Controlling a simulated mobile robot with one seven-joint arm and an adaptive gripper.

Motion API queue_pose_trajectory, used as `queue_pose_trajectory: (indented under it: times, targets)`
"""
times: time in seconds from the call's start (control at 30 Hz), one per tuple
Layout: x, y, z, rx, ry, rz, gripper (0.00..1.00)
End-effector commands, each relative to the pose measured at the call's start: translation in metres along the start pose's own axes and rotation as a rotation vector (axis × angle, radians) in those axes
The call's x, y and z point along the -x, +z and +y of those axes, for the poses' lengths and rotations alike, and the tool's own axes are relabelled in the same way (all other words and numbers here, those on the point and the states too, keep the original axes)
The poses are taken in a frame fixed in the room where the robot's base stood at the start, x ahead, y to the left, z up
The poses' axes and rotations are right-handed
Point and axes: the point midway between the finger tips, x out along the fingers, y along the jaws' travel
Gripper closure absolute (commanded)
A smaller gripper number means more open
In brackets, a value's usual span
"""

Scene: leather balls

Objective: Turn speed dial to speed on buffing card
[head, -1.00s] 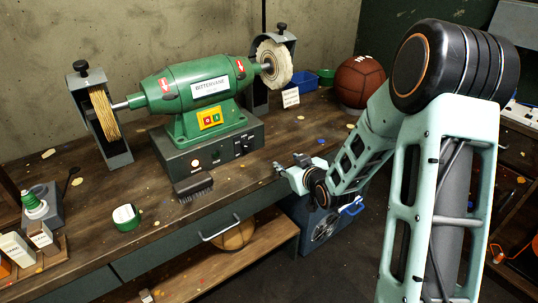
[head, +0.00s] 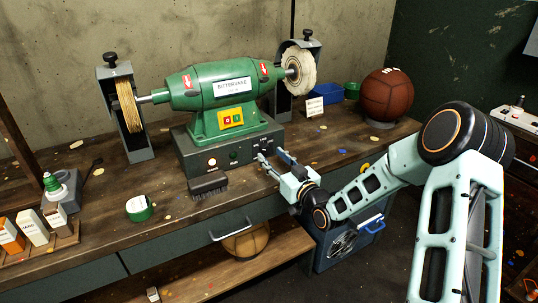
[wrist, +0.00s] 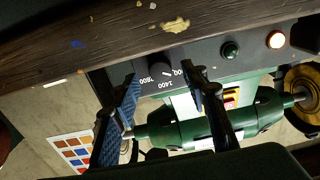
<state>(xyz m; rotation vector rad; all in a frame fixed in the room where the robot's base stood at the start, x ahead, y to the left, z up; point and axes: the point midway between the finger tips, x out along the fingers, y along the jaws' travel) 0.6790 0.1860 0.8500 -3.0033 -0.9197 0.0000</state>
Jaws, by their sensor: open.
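The green buffing machine (head: 215,95) stands on a dark control box (head: 205,155). A black speed dial (wrist: 160,69) shows in the wrist view on the box face, ringed by printed numbers, including 1400 and what looks like 2800; I cannot tell its setting. My gripper (head: 272,156) is open at the right front of the box; in the wrist view its fingers (wrist: 148,76) spread to either side of the dial, apparently empty. Contact cannot be told. A small white card (head: 316,107), probably the buffing card, stands beside the white buffing wheel (head: 299,72); its text is unreadable.
A dark brush (head: 208,184) lies before the box, and a green round tin (head: 139,208) further left. A leather ball (head: 386,94) sits at the bench's right end. A lit lamp (wrist: 276,39) and a green button (wrist: 230,49) are near the dial.

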Motion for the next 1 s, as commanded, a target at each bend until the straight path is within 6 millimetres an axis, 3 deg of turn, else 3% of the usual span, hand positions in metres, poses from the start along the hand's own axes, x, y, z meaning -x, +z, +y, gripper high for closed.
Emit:
queue_pose_trajectory:
  times: [0.2, 0.57, 0.93, 1.0]
  targets:
    - [-0.024, 0.0, 0.0, 0.0, 0.0, 0.001, 0.59]
    - [-0.029, 0.0, 0.0, 0.0, 0.0, -0.001, 0.59]
    - [-0.028, 0.0, 0.0, 0.0, 0.0, -0.001, 1.0]
    - [-0.028, 0.0, 0.0, 0.0, 0.0, -0.001, 1.0]
